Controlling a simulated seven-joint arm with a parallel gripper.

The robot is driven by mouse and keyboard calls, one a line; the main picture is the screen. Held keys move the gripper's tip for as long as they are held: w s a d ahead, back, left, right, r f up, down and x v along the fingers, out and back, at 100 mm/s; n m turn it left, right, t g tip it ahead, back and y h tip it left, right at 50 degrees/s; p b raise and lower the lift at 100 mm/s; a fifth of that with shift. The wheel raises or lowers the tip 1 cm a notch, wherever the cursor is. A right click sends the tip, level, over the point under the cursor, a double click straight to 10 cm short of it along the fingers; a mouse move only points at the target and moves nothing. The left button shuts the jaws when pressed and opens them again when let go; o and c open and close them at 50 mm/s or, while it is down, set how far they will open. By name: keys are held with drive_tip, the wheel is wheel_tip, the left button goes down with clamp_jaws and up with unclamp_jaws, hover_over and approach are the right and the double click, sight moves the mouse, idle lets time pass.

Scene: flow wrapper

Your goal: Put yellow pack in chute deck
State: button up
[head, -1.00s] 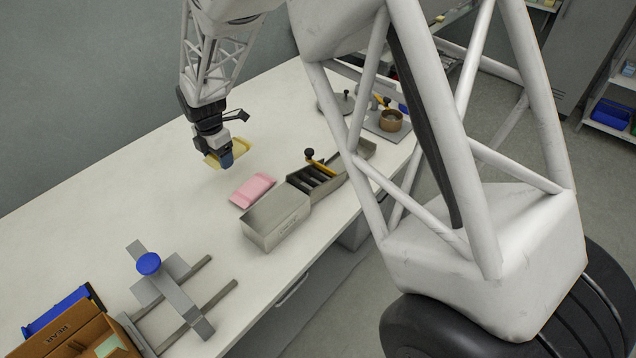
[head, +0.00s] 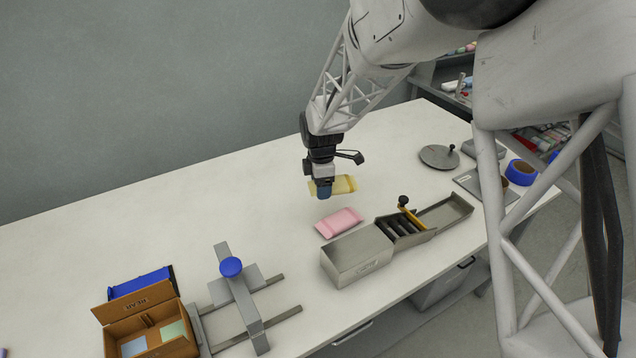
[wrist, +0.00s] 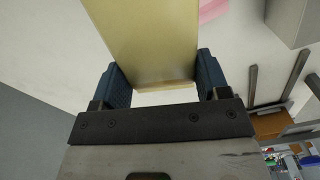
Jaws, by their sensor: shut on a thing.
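My gripper (head: 324,191) is shut on the yellow pack (head: 345,184) and holds it over the white table, just behind the pink pack. In the wrist view the yellow pack (wrist: 145,40) sits between the two blue fingers of my gripper (wrist: 163,78) and extends beyond them. The metal wrapper (head: 356,258) stands at the table's front edge, right of the pink pack. The tray looks empty.
The pink pack (head: 339,222) lies left of the rollers. A black-knobbed yellow lever (head: 410,213) rises beside the rollers. A blue-knobbed metal slide (head: 231,267) and a brown box (head: 150,322) stand front left. A round grey plate (head: 438,157) lies at the back right.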

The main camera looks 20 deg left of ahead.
drive_tip(key=d+m, duration=0.1)
drive_tip(key=m, duration=0.1)
drive_tip(key=s+d+r+m, duration=0.1)
drive_tip(key=m, duration=0.1)
drive_tip(key=shift+s+d+m, duration=0.2)
drive_tip(key=shift+m, duration=0.1)
drive_tip(key=s+d+m, duration=0.1)
drive_tip(key=d+m, duration=0.1)
drive_tip(key=m, duration=2.2)
approach(367, 241)
drive_tip(key=shift+w+a+f, duration=0.25)
drive_tip(key=shift+w+a, duration=0.45)
drive_tip(key=shift+s+d+m, duration=0.35)
drive_tip(key=shift+s+m, duration=0.05)
drive_tip(key=shift+m, duration=0.55)
drive_tip(key=shift+s+d+m, duration=0.35)
drive_tip(key=shift+m, duration=0.6)
drive_tip(key=shift+f, duration=0.1)
drive_tip(key=shift+f, duration=1.85)
drive_tip(key=shift+f, duration=1.45)
